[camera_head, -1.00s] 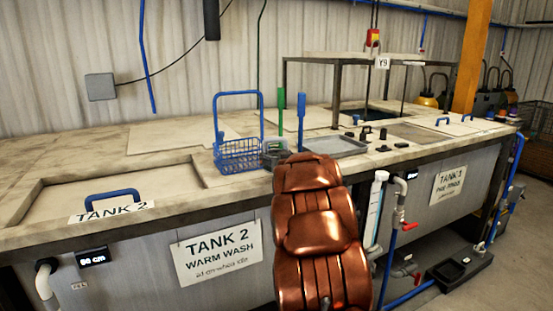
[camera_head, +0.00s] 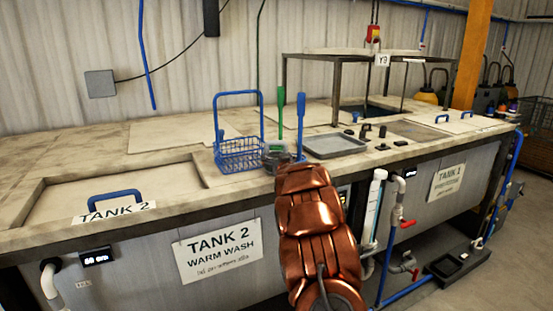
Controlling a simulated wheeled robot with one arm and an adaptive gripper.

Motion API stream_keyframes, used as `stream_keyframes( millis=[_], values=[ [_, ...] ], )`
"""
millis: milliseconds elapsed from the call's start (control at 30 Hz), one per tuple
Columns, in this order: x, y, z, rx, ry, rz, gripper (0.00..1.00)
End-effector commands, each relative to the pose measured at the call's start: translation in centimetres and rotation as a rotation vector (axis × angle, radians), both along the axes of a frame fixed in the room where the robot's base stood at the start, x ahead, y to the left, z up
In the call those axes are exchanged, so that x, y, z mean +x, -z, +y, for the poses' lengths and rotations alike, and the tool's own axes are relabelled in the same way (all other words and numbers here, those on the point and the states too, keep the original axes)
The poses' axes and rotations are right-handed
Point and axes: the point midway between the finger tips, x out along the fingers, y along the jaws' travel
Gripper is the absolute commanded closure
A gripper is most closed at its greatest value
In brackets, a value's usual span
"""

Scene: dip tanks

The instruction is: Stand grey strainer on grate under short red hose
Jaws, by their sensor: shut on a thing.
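My copper-coloured arm rises in front of the bench at the centre of the head view, and my gripper cannot be made out. I cannot pick out the grey strainer. No short red hose is clear to me. A flat grey panel (camera_head: 418,131) lies in the bench top at the right, but I cannot tell whether it is a grate. A dark grey round container (camera_head: 276,157) stands on the bench just beyond the upper end of my arm, partly hidden by it.
A blue wire basket (camera_head: 240,155) and a shallow grey tray (camera_head: 335,144) stand on the bench. The Tank 2 lid (camera_head: 118,190) has a blue handle. A metal frame (camera_head: 343,88) rises at the back. Pipes and a black floor tray (camera_head: 460,265) sit at the lower right.

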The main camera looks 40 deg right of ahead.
Motion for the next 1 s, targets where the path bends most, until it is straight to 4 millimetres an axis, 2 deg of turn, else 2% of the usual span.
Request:
stream_keyframes(
  millis=[100,533,567,600,633,1000],
  values=[
    [-0.07,0.61,-0.05,-0.001,0.000,-0.003,0.52],
    [-0.01,1.09,0.01,-0.002,0.000,-0.004,0.52],
    [-0.03,1.00,0.00,-0.002,0.000,-0.004,0.07],
    [-0.01,0.97,0.01,-0.003,0.000,-0.004,0.03],
    [-0.02,0.96,0.00,-0.003,0.000,-0.004,0.00],
    [-0.04,0.74,-0.01,-0.003,0.000,-0.004,0.00]
  ],
)
